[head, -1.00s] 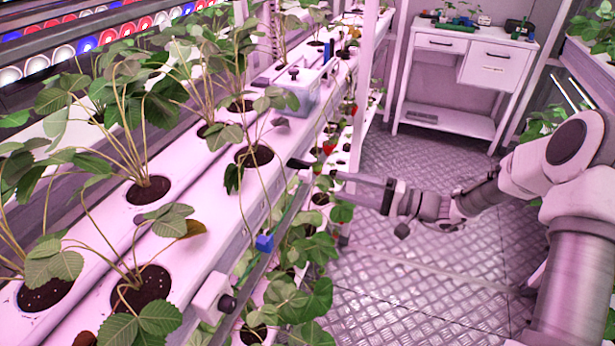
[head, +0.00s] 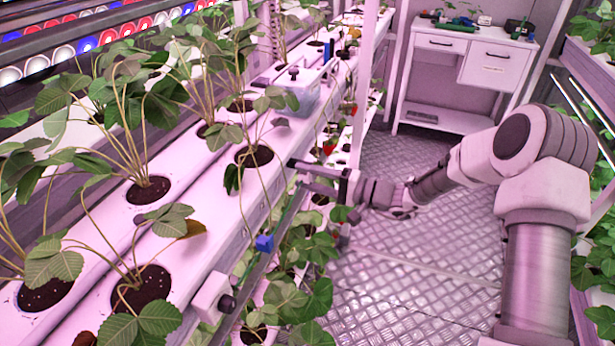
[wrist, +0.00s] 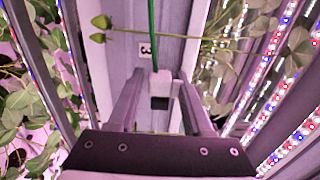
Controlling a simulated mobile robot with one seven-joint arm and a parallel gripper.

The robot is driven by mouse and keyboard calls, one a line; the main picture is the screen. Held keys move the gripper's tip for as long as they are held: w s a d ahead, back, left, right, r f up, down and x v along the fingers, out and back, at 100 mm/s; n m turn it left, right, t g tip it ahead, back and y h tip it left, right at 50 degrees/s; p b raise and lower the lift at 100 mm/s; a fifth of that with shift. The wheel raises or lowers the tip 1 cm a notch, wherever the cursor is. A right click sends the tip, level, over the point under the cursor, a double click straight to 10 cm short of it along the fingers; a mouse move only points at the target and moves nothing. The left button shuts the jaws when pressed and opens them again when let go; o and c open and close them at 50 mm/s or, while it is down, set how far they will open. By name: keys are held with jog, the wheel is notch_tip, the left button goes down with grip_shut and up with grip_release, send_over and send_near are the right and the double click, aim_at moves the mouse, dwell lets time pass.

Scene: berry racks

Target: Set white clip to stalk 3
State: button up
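My gripper (head: 300,174) is at the outer edge of the white planting channel, above the hanging plants. In the wrist view my gripper (wrist: 160,82) has its two fingers on either side of a small white clip (wrist: 161,82) with a dark square opening, and appears shut on it. Beyond it, a label with the number 3 (wrist: 146,48) is on a pale surface. Stalk 3 (wrist: 185,36), thin with green buds at its left end, crosses in front of that surface just past the clip. A green cord (wrist: 152,30) runs down toward the clip.
The white planting channel (head: 210,225) with strawberry plants runs along the left. A blue clip (head: 264,243) sits on the rail below my gripper. A clear box (head: 292,95) stands farther along. The metal floor (head: 400,260) is open to the right.

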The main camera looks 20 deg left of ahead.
grip_shut()
dwell(1.2)
